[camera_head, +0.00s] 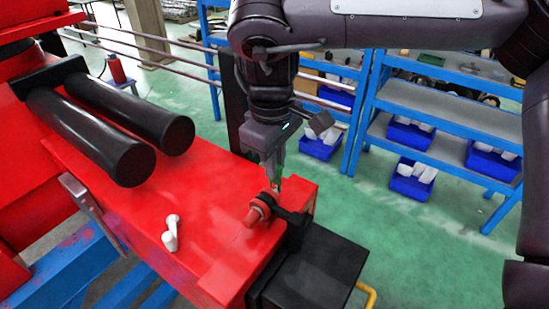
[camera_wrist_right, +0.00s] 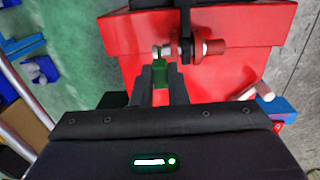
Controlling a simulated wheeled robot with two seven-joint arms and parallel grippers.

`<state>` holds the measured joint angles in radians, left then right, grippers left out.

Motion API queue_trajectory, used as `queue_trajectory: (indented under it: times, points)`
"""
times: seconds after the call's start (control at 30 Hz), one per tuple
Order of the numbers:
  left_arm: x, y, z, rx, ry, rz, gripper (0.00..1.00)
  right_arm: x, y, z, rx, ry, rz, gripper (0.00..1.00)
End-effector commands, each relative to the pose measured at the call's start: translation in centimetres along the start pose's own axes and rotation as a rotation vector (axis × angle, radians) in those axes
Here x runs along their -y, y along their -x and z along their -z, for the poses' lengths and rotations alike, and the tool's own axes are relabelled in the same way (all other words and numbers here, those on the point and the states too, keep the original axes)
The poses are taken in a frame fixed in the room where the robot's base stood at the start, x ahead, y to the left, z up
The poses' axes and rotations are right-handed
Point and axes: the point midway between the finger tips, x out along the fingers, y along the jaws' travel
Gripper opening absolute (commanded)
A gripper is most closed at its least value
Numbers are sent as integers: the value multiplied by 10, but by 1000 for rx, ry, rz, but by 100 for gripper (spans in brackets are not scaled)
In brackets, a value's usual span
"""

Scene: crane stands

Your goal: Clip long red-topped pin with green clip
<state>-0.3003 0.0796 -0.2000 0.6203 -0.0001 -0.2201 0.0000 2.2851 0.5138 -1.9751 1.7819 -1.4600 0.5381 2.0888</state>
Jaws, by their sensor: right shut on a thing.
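The red-topped pin (camera_head: 258,208) lies through a black bracket at the end of the red beam; its red head also shows in the right wrist view (camera_wrist_right: 210,47). My right gripper (camera_head: 274,182) points down just above the pin's end. In the right wrist view my right gripper (camera_wrist_right: 160,82) is shut on the green clip (camera_wrist_right: 160,75). The clip is close beside the pin's pale tip (camera_wrist_right: 162,50), on the far side of the bracket from the red head. I cannot tell whether clip and pin touch. My left gripper is not in view.
A white handled part (camera_head: 171,235) rests on the red beam (camera_head: 215,190). Two black cylinders (camera_head: 130,160) lie at the left. A black box (camera_head: 310,280) adjoins the beam's end. Blue shelves (camera_head: 440,122) with bins stand behind on the green floor.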

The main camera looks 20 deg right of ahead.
Motion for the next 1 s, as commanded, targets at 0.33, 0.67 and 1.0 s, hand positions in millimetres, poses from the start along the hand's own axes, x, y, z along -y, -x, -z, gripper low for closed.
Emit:
queue_trajectory:
  times: [0.33, 0.67, 1.0]
  points:
    - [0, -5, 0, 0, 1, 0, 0, 0, -8, 0, -1, 0, 0, 0]
    - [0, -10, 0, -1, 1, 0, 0, 0, -16, 0, 0, 0, 0, 0]
    - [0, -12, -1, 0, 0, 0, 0, 0, -20, 0, -1, 0, 0, 25]
